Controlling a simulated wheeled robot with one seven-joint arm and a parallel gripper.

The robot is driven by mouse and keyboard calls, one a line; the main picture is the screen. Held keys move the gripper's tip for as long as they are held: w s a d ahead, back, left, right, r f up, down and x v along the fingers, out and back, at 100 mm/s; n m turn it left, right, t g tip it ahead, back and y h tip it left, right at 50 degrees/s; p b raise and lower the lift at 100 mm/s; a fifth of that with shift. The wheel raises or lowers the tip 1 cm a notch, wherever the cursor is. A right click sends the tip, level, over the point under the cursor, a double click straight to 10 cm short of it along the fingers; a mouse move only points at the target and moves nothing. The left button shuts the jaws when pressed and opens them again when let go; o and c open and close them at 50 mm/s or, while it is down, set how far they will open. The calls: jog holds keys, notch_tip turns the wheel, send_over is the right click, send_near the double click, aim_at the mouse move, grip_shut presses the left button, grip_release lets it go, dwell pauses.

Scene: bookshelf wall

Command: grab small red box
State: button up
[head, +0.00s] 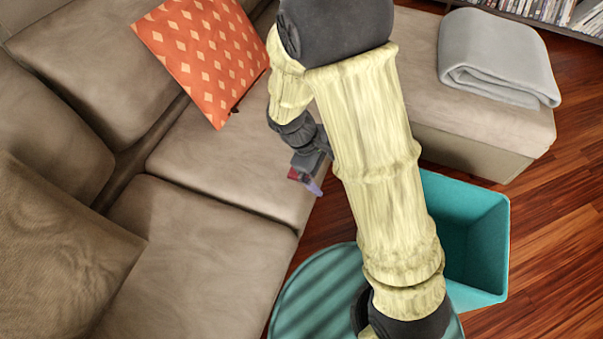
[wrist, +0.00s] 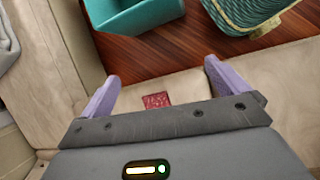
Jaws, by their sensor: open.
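The small red box (wrist: 157,100) lies on the beige sofa seat in the wrist view, near the seat's edge. It sits between the two purple fingers of my gripper (wrist: 160,82), close to the gripper's palm, and its lower part is hidden by the palm. The fingers are open and wide apart, with gaps on both sides of the box. In the head view, my gripper (head: 305,182) is over the front edge of the sofa seat. A bit of the red box (head: 294,174) shows beside it there, mostly hidden by the gripper.
The beige sofa (head: 190,240) holds an orange patterned pillow (head: 205,55) and a folded grey blanket (head: 495,52). A teal bin (head: 490,235) stands on the wood floor at right. A round teal ottoman (head: 310,295) stands in front of the sofa, partly behind my arm.

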jog(key=a+f+n+t+h+b, duration=0.1)
jog(key=a+f+n+t+b, duration=0.1)
jog(key=a+f+n, duration=0.3)
jog(key=w+a+f+n+t+h+b, duration=0.1)
jog(key=a+f+n+t+b, duration=0.1)
jog(key=a+f+n+t, duration=0.2)
jog(key=w+a+f+n+t+h+b, duration=0.1)
jog(key=a+f+n+t+h+b, duration=0.1)
jog(key=a+f+n+t, duration=0.2)
jog(key=shift+a+f+n, duration=0.5)
jog(key=shift+a+f, duration=0.4)
jog(key=shift+a, duration=0.3)
jog(key=shift+a+f+n, duration=0.5)
jog(key=shift+a+f, duration=0.4)
jog(key=shift+a, duration=0.45)
jog(key=b+x, duration=0.3)
jog(key=x, duration=0.8)
jog(key=shift+d, duration=0.15)
jog(key=shift+w+d+f, duration=0.1)
jog(key=shift+w+d, duration=0.2)
jog(key=shift+w, duration=0.1)
